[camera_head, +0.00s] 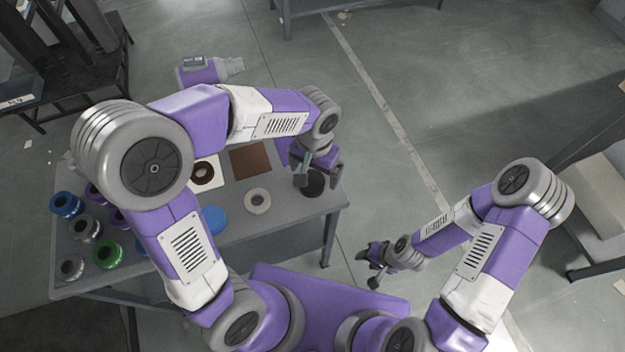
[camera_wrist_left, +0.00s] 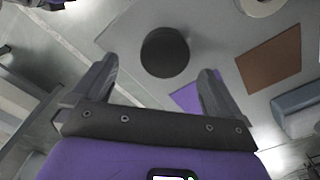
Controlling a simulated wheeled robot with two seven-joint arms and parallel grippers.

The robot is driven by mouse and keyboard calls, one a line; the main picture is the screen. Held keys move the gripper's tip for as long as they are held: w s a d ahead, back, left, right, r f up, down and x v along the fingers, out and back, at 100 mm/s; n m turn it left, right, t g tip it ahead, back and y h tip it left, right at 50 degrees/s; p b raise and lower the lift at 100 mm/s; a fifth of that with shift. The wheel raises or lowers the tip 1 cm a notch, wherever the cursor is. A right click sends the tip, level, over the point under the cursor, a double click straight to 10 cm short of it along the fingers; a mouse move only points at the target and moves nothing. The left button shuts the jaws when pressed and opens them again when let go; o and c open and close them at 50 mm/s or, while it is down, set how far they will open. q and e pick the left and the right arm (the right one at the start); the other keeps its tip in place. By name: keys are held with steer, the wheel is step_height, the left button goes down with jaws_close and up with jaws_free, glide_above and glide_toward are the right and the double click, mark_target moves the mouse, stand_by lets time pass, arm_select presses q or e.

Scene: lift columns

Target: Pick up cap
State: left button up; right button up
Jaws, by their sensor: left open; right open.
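A black round cap (camera_head: 314,184) lies flat near the right end of the grey table (camera_head: 280,222). In the left wrist view the cap (camera_wrist_left: 165,52) is a dark disc with a slightly lighter centre. It shows just beyond and between the fingertips of my left gripper (camera_wrist_left: 159,75). My left gripper (camera_head: 318,174) is open and empty over the cap, fingers pointing down at the table; the height gap is hard to judge. My right gripper (camera_head: 368,268) is open and empty, off the table to the right.
A white ring (camera_head: 257,201), a brown square (camera_head: 250,161) and a blue disc (camera_head: 213,219) lie left of the cap. A purple patch (camera_wrist_left: 188,97) is close by. Several coloured spools, including a green one (camera_head: 107,253), stand at the table's left end.

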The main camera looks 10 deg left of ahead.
mark_target(312, 180)
arm_select(q)
steer(key=f, duration=0.1)
steer(key=f+b, duration=0.2)
steer(key=f, duration=0.1)
steer(key=shift+a+f, duration=0.1)
steer(key=shift+a, duration=0.25)
steer(key=shift+w+f, duration=0.1)
steer(key=shift+f, duration=0.25)
steer(key=shift+r, duration=0.1)
steer(key=shift+c, duration=0.5)
steer(key=c, duration=1.1)
step_height(312, 180, up, 12)
steer(key=p, duration=0.5)
steer(key=shift+p, duration=0.35)
